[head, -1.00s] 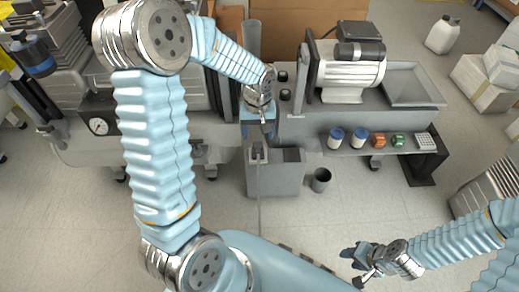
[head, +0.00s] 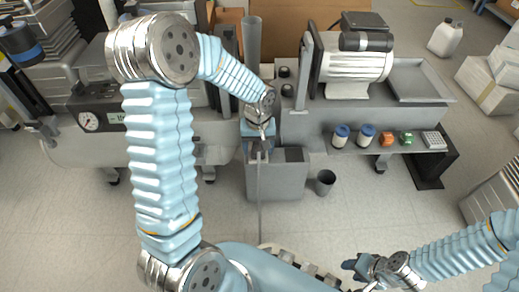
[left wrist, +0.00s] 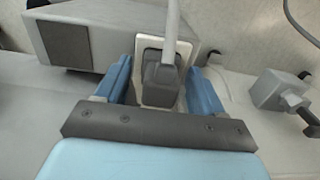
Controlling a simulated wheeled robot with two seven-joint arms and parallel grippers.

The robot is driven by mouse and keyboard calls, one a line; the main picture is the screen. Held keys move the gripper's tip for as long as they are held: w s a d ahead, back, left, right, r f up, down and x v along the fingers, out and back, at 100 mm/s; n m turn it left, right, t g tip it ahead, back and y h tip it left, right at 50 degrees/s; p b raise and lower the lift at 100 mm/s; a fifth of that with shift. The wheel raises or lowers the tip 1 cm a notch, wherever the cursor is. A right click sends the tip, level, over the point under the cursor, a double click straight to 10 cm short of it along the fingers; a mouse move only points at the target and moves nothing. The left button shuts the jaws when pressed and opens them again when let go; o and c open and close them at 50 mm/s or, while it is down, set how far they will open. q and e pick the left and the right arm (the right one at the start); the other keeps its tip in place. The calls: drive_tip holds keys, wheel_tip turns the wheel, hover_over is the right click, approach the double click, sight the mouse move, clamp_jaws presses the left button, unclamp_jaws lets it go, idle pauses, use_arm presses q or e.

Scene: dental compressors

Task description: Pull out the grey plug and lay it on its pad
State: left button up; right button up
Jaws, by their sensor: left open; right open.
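The grey plug (left wrist: 160,82) sits in a pale socket plate (left wrist: 150,45) on the grey box (head: 275,182), with its cable (left wrist: 172,20) running away from it. My left gripper (left wrist: 160,72) is open, with one blue finger on each side of the plug. I cannot tell whether the fingers touch it. In the head view my left gripper (head: 259,142) is over the plug and hides most of it. A dark square (head: 293,155) on the box top, beside the plug, may be the pad; it also shows in the left wrist view (left wrist: 68,45). My right gripper (head: 365,270) is open and empty, low over the floor.
A dark cup (head: 325,182) stands on the floor right of the box. A shelf with several jars (head: 366,134) and a motor unit (head: 350,68) are further right. A pressure gauge (head: 88,121) is at left. Open floor lies in front.

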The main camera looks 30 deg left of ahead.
idle(0.8)
use_arm(q)
clamp_jaws()
drive_tip(key=shift+r+p, duration=2.3)
drive_tip(key=shift+r, duration=0.75)
drive_tip(key=shift+r, duration=0.1)
drive_tip(key=d+r+m+p, duration=0.6)
drive_tip(key=d+r+p, duration=0.1)
drive_tip(key=p, duration=0.4)
drive_tip(key=shift+s+d+r+p, duration=0.35)
drive_tip(key=shift+d+r+p, duration=0.05)
drive_tip(key=shift+d, duration=0.1)
